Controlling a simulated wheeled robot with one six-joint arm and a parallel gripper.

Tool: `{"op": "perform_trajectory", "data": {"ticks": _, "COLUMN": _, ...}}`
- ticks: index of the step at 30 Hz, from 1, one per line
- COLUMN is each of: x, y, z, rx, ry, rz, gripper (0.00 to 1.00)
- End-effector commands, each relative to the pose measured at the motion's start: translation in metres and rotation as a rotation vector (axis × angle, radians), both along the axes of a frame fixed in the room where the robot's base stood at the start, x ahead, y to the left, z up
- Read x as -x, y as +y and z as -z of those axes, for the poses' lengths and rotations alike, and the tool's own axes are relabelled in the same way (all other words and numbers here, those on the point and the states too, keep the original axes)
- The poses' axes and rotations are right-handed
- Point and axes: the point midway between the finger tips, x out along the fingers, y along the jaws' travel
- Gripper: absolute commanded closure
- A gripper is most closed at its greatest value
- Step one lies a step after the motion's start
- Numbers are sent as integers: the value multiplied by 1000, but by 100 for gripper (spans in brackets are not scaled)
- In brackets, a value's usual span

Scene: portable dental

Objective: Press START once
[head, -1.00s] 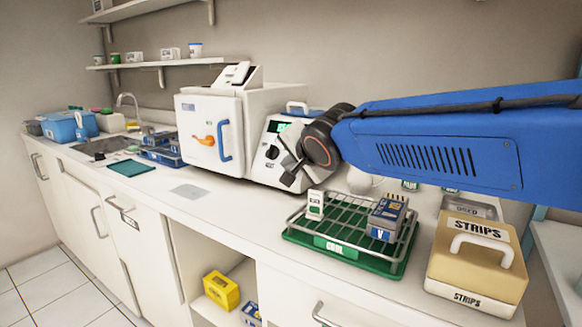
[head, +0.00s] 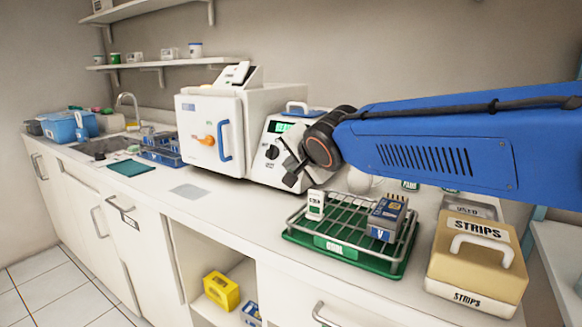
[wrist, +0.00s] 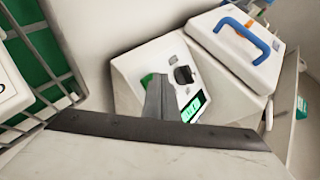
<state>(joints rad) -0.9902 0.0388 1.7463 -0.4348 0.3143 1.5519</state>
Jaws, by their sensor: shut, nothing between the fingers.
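The white device (head: 258,160) with a green-lit display (head: 281,127) and a dark knob (head: 271,152) stands on the counter, right of the larger white box. My gripper (head: 289,177) is shut and empty, in front of the right part of its panel. In the wrist view, the fingers (wrist: 158,98) reach the panel beside a green button (wrist: 147,80), which they partly cover. The dark knob (wrist: 184,75) and lit display (wrist: 193,107) show to their right. I cannot read a START label, nor tell whether the fingertips touch the button.
A white box with a blue handle (head: 224,140) stands left of the device. A green tray with a wire rack (head: 345,249) holding small boxes is in front of my arm. A cream STRIPS box (head: 477,280) sits at right. The counter's left-middle is mostly clear.

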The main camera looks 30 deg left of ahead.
Motion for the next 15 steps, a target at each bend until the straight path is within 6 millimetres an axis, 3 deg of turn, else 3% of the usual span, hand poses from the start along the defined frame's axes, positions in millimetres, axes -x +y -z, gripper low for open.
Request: {"op": "perform_trajectory", "data": {"ticks": 15, "x": 4, "y": 0, "z": -2, "rx": 1, "ry": 0, "rz": 0, "gripper": 100}}
